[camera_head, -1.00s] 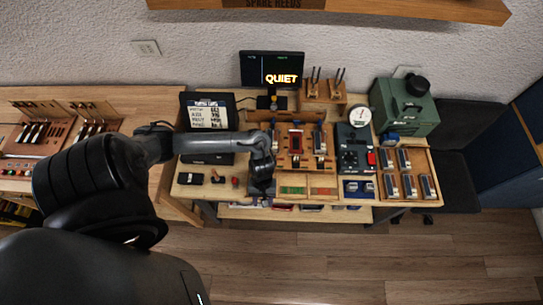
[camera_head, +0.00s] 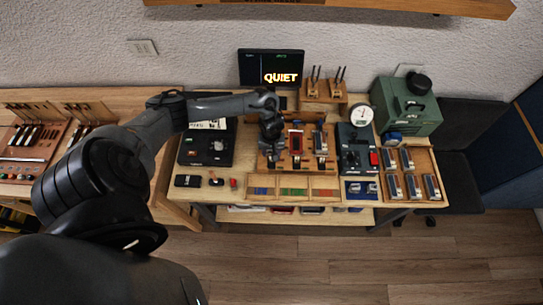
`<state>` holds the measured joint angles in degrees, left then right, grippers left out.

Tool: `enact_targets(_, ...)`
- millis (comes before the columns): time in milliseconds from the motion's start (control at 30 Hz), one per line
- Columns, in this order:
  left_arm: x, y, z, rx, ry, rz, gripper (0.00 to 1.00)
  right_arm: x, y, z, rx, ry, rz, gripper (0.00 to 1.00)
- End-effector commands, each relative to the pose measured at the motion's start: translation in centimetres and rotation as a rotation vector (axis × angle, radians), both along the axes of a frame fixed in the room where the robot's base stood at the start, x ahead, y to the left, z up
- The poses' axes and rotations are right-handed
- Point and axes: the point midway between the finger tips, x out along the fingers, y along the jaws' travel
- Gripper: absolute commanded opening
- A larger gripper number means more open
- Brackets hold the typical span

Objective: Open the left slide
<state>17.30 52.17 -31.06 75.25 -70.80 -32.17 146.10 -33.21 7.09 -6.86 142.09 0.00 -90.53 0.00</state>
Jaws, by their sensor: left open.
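A wooden fixture (camera_head: 308,167) stands in the middle of the bench and carries upright slide units. A red-framed unit (camera_head: 296,143) is at its middle and a grey-topped unit (camera_head: 320,143) is at its right. My left gripper (camera_head: 271,161) is over the left part of the fixture, pointing down, with its jaws open. The gripper and wrist cover the left slide, so its position and any contact with it cannot be made out. My right gripper is not in view.
A monitor (camera_head: 271,67) reading "QUIET" stands behind. Right of the fixture are a dark device with a dial (camera_head: 358,150), a tray of several metal pieces (camera_head: 428,160) and a green case (camera_head: 407,105). Coloured compartments (camera_head: 293,191) line the front. A black case (camera_head: 205,152) lies left.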

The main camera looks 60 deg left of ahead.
Motion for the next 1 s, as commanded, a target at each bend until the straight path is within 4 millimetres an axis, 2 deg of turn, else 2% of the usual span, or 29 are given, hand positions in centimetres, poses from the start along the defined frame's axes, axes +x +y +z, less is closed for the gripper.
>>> enact_targets(100, 0.0, -0.1, -1.7, -0.002, 0.001, 0.001, 0.47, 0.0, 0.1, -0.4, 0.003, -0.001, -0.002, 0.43)
enact_targets(300, 0.0, 0.0, -3.1, -0.001, 0.0, 0.0, 0.47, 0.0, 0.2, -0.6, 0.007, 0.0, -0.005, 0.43)
enact_targets(667, 0.0, 0.0, -3.3, 0.0, -0.001, -0.001, 0.47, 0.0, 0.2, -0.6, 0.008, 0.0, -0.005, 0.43)
enact_targets(900, 0.0, 0.0, -3.3, 0.0, 0.0, -0.001, 0.1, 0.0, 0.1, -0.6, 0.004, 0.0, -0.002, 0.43)
enact_targets(967, 0.0, 0.0, -3.3, 0.0, 0.0, -0.001, 0.01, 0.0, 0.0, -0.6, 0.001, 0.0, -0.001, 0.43)
enact_targets(1000, 0.0, 0.0, -3.3, 0.0, 0.0, -0.001, 0.0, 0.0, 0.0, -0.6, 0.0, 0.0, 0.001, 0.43)
